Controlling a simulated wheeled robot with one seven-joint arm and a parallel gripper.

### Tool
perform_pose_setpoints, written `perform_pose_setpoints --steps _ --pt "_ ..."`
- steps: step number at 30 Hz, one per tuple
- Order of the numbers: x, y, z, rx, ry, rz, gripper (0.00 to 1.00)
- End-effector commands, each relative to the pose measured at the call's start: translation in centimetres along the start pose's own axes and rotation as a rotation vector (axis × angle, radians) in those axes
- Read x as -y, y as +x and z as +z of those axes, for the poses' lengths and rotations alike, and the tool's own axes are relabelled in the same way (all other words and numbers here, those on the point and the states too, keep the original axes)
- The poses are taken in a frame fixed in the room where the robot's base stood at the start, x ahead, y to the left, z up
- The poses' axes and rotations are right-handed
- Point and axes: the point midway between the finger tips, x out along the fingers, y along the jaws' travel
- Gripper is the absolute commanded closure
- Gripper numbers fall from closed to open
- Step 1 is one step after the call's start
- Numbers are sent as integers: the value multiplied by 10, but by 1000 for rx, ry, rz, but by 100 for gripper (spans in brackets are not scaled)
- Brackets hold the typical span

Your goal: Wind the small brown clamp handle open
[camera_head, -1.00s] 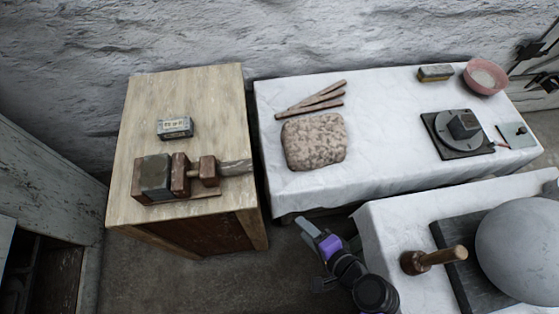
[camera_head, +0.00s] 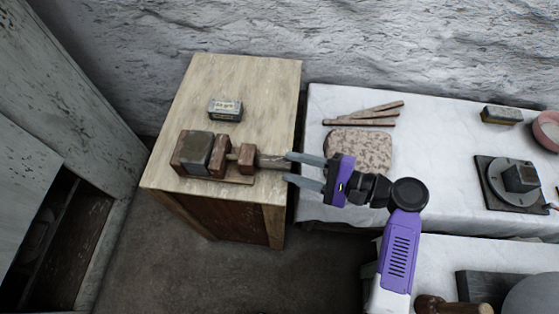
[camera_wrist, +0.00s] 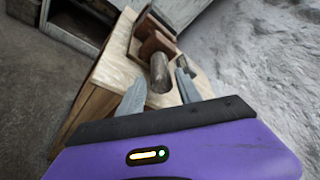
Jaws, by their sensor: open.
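The brown clamp (camera_head: 220,160) sits on the wooden cabinet top, with a dark grey block (camera_head: 191,152) at its left end. Its small handle (camera_head: 272,161) is a brown-grey cylinder at the right end, reaching to the cabinet's right edge. My gripper (camera_head: 297,171) is open, its two grey fingers pointing left at the handle's end. In the wrist view the handle (camera_wrist: 160,74) shows end-on between and ahead of the fingertips (camera_wrist: 158,86). The fingers look empty; whether they overlap the handle's tip I cannot tell.
A small labelled box (camera_head: 225,109) lies behind the clamp on the cabinet (camera_head: 258,85). A white-covered table (camera_head: 430,115) to the right carries a speckled slab (camera_head: 362,146), wooden sticks (camera_head: 365,113) and a dark turntable (camera_head: 510,183). Floor is clear before the cabinet.

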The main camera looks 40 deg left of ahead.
Motion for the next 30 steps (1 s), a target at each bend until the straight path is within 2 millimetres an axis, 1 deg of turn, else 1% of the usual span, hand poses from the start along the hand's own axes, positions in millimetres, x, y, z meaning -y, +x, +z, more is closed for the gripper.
perform_pose_setpoints --steps 1,3,9,13,20,23,24,26,27,30 --pt "0 9 0 1 -1 1 59" --pt "0 20 0 1 0 1 59" --pt "0 41 0 -1 0 1 59" --pt "0 46 -1 -3 0 0 59" --pt "0 47 -1 -3 0 -1 59" --pt "0 47 -1 -3 0 -1 76" --pt "0 47 -1 -3 -1 -1 84" --pt "0 47 -1 -3 -1 -1 96" --pt "0 46 -1 -3 -1 -1 100" --pt "-1 47 -1 -3 -4 -2 100"
